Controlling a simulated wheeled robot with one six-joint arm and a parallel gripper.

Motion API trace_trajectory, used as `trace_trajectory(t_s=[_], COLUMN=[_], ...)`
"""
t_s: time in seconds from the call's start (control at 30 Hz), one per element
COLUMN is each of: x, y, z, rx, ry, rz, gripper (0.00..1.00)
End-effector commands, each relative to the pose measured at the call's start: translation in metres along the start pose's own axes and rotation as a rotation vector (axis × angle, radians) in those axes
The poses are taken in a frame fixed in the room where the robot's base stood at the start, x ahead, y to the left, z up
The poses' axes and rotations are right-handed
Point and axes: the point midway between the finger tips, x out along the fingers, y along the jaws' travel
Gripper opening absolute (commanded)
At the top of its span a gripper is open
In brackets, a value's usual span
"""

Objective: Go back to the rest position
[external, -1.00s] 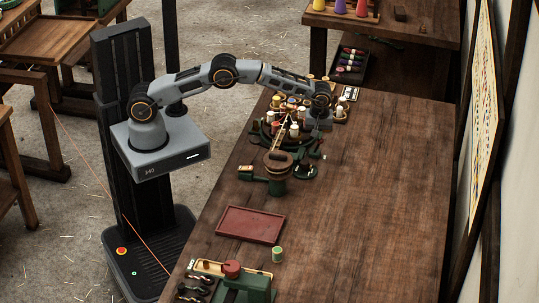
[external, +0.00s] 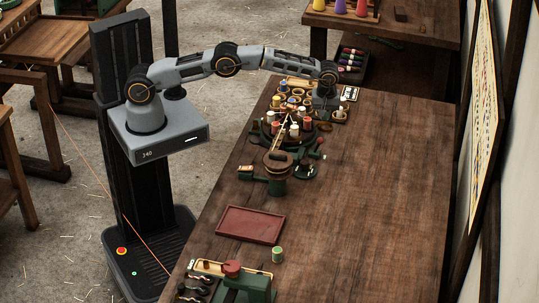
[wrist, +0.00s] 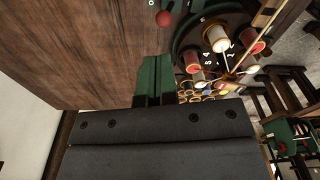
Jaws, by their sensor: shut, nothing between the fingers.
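My gripper (external: 323,108) is at the far left part of the wooden table (external: 360,190) in the external view, at the end of my outstretched arm. It hangs by the tray of small spools and behind the round stand. In the wrist view my gripper's two green fingers (wrist: 154,72) are side by side, closed and empty. The spool stand (wrist: 207,38) shows up and to the right of the fingers, with a red ball knob (wrist: 164,18) close by.
Spools (external: 293,100) crowd the table's far left corner. Nearer stand a green pot-like device (external: 278,184), a red tray (external: 250,225), a green spool (external: 277,254) and a green machine (external: 243,285). The table's right side is clear.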

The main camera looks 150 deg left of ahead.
Motion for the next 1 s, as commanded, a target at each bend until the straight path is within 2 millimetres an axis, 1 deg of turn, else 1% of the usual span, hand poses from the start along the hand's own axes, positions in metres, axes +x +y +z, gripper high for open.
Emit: trace_trajectory(t_s=[0.03, 0.1, 0.77, 0.87, 0.97, 1.0], x=[-0.0040, -0.0049, -0.0050, -0.0050, -0.0048, 0.0001], y=[0.0004, 0.0007, 0.0009, 0.0013, 0.0045, 0.0037], z=[0.0001, 0.0003, 0.0004, 0.0004, 0.0007, 0.0013], rx=[0.000, 0.000, 0.003, 0.043, 0.147, 0.208], ry=[0.000, 0.000, 0.000, 0.000, 0.000, -0.001], rz=[0.000, -0.001, -0.001, 0.001, 0.020, 0.018], gripper=[0.00, 0.00, 0.00, 0.00, 0.00, 0.00])
